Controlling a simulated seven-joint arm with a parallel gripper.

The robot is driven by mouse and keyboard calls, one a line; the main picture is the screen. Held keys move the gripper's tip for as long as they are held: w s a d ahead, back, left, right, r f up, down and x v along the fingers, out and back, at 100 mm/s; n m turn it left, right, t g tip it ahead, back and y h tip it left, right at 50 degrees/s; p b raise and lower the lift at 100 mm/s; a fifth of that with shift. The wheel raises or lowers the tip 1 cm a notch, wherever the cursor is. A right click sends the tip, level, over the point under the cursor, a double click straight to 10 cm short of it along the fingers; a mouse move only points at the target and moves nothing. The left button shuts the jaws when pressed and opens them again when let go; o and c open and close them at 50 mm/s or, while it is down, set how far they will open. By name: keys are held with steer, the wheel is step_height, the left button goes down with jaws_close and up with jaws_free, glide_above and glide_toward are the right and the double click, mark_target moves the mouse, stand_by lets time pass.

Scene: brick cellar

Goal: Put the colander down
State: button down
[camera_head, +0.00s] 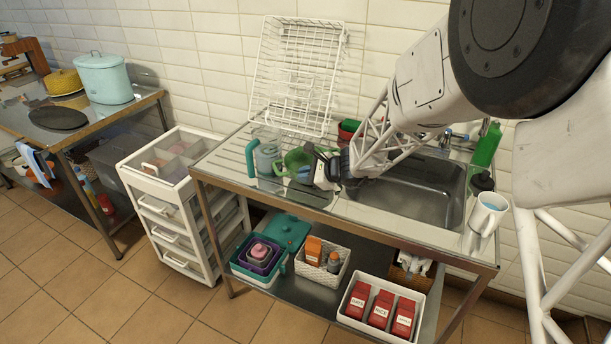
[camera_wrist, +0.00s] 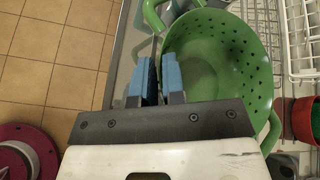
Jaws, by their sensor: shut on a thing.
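The green colander (camera_head: 294,162) is at the drainboard part of the steel sink unit (camera_head: 226,158), left of the basin. In the wrist view the colander (camera_wrist: 225,50) fills the upper middle, open side up, with rows of holes and looped handles. My gripper (camera_head: 322,171) is beside its right side in the head view. In the wrist view the two blue fingers of my gripper (camera_wrist: 160,80) are close together at the colander's near rim, shut on it. The fingers and palm hide part of the rim. I cannot tell whether its base touches the drainboard.
A white wire rack (camera_head: 295,70) leans on the wall behind. A teal-handled jug (camera_head: 267,158) stands close left of the colander. A red bowl (camera_head: 347,127) is behind. The sink basin (camera_head: 410,192), a white mug (camera_head: 488,213) and a green bottle (camera_head: 487,146) are to the right.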

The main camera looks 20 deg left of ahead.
steer(key=shift+f, duration=0.15)
steer(key=c, duration=1.2)
jaws_free()
steer(key=v, duration=1.2)
